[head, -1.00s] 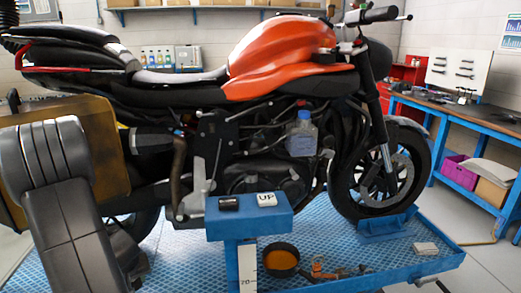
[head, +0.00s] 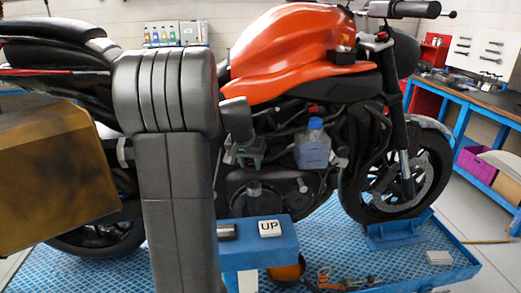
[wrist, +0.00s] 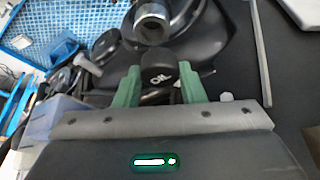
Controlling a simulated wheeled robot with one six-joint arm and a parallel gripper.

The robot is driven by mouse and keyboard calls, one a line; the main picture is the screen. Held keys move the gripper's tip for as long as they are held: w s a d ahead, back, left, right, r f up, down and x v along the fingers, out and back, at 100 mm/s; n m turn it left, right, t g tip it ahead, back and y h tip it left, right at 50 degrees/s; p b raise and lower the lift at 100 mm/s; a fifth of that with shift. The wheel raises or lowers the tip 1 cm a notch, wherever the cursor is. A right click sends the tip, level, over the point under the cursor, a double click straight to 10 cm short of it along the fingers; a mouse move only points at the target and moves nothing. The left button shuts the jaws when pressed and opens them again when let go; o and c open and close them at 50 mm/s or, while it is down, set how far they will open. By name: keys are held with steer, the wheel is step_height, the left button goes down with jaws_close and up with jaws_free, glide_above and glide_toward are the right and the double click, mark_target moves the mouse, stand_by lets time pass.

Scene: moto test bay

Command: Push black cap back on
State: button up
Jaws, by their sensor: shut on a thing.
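In the wrist view my gripper (wrist: 159,74) has its two green fingers shut on a black cap (wrist: 157,70) with white "OIL" lettering on its top. Beyond the cap, at the top of the view, is a round metal-rimmed opening (wrist: 153,18) on the dark engine casing. The cap is apart from the opening in the picture. In the head view my gripper (head: 245,153) is beside the orange motorcycle's engine (head: 262,190), left of the blue-capped bottle. The cap cannot be made out clearly there.
A translucent bottle (head: 313,150) with a blue cap stands right of my gripper. A blue pedestal (head: 255,245) with a white "UP" button (head: 270,228) and a partly hidden dark button is in front, below. The blue lift platform (head: 400,245) lies under the motorcycle.

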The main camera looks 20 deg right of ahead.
steer(key=shift+d+r, duration=0.55)
steer(key=shift+d, duration=0.05)
steer(key=shift+a+f+b, duration=0.1)
steer(key=shift+f+b, duration=2.35)
steer(key=shift+f, duration=0.9)
steer(key=shift+s+f, duration=0.1)
steer(key=o, duration=1.5)
steer(key=shift+r+p, duration=2.35)
steer(key=shift+r, duration=1.1)
steer(key=shift+a, duration=0.1)
